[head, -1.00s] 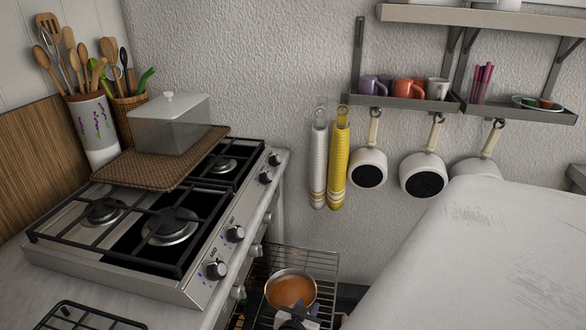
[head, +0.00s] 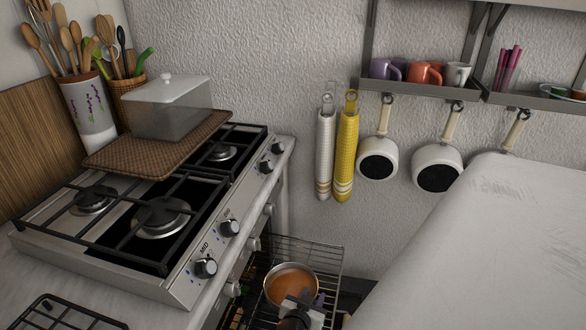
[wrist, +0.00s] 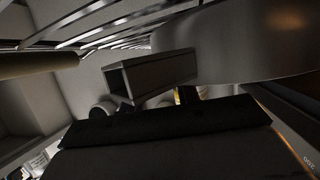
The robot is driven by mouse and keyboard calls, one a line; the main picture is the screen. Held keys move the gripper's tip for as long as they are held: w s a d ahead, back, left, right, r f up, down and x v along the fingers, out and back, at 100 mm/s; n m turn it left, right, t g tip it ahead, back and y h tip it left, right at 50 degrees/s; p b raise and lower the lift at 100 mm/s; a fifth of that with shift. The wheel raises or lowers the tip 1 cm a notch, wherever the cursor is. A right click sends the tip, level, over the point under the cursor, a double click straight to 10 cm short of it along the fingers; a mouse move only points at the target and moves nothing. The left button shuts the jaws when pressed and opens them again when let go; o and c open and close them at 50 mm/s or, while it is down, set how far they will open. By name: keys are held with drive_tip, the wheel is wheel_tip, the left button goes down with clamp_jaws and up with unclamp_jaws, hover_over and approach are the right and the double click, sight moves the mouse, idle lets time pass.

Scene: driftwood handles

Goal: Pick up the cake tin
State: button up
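The cake tin (head: 291,281) is a round metal tin, orange-brown inside, on the pulled-out oven rack at the bottom middle of the head view. A large smooth curved grey surface at the upper right of the wrist view looks like the tin's side (wrist: 235,45). My gripper (head: 303,306) is at the tin's near rim in the head view, overlapping its lower edge. The wrist view is dark and close. I cannot tell whether the fingers touch the tin or are closed on its wall.
The wire oven rack (head: 327,262) sticks out below the stove (head: 185,268) and its knobs. A large white surface (head: 480,250) fills the lower right. A narrow gap lies right of the rack.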

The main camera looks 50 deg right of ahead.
clamp_jaws()
drive_tip(key=shift+a+f, duration=0.15)
drive_tip(key=shift+f, duration=0.1)
idle(0.9)
drive_tip(key=shift+r, duration=0.1)
